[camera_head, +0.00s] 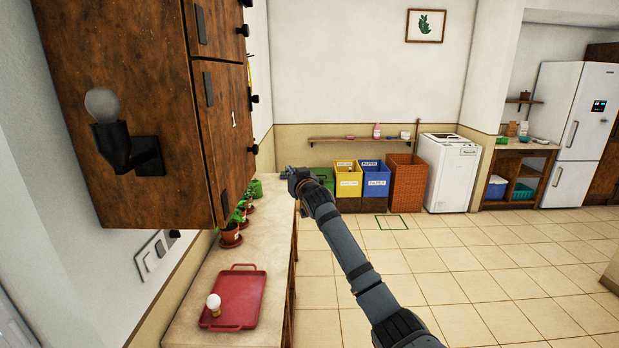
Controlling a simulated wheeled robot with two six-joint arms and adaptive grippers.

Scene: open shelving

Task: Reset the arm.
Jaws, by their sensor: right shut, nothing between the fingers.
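My right arm reaches in from the bottom right, and its gripper (291,174) is in the air by the far end of the counter. The gripper is small and dark here; it is shut with nothing held. My left gripper is not in view. A grey bulb (102,105) sits in a black wall lamp (135,152) on the side of the wooden cabinet. A white bulb (213,303) stands on the red tray (254,286) on the counter, well apart from my gripper.
The wooden cabinet (130,50) hangs above the counter (268,224). Several potted plants (230,236) line the wall. Yellow (347,180) and blue (375,180) bins, a wicker basket (407,185) and a white washer (449,175) stand behind. The tiled floor (470,260) at right is clear.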

